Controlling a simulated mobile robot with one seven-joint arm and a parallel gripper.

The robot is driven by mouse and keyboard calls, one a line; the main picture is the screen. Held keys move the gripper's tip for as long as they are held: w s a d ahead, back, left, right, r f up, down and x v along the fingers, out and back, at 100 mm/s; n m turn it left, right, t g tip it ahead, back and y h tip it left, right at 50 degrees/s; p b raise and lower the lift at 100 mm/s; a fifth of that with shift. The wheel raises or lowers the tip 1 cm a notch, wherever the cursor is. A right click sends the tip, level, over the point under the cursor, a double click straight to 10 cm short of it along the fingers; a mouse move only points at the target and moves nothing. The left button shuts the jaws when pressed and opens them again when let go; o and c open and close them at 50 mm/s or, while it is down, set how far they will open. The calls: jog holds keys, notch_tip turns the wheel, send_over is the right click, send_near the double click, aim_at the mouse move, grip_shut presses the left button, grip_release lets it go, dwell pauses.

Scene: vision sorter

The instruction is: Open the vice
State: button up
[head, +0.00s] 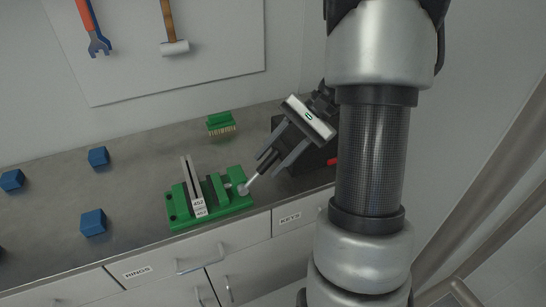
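The green vice (179,212) stands near the front edge of the grey worktop. A grey upright piece with a small label (198,205) sits between its jaws. The vice's screw and light handle (252,183) stick out at its right end. My gripper (264,167) is just above and right of that handle, tilted down to the left. Its fingertips are close to the handle's upper end; whether they grip it is too small to tell.
Several blue cubes (93,222) lie on the worktop (60,210) to the left. A green brush (221,123) lies behind the vice. A dark box (318,160) is behind my gripper. Drawers (229,256) are below the front edge. A wrench (97,41) and hammer (174,46) hang on the back board.

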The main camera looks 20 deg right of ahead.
jog(key=p+v, duration=0.2)
jog(key=v, duration=1.5)
jog(key=shift+r, duration=0.2)
jog(key=shift+d, duration=0.1)
jog(key=s+a+r+n+h+p, duration=0.1)
jog(key=s+a+n+h, duration=0.2)
jog(key=s+a, duration=0.45)
jog(key=s+a+r+n+h+p, duration=0.25)
jog(key=s+a+n, duration=0.2)
jog(key=a, duration=0.55)
notch_tip(320, 180, up, 7)
jog(key=s+a+n+t+h+p, duration=0.1)
jog(key=a+n+t+h+p, duration=0.1)
jog(key=n+t+h+p, duration=0.1)
jog(key=shift+s+a+f+n+t+p, duration=0.2)
jog(key=shift+n+t+p, duration=0.25)
jog(key=shift+t+p, duration=0.65)
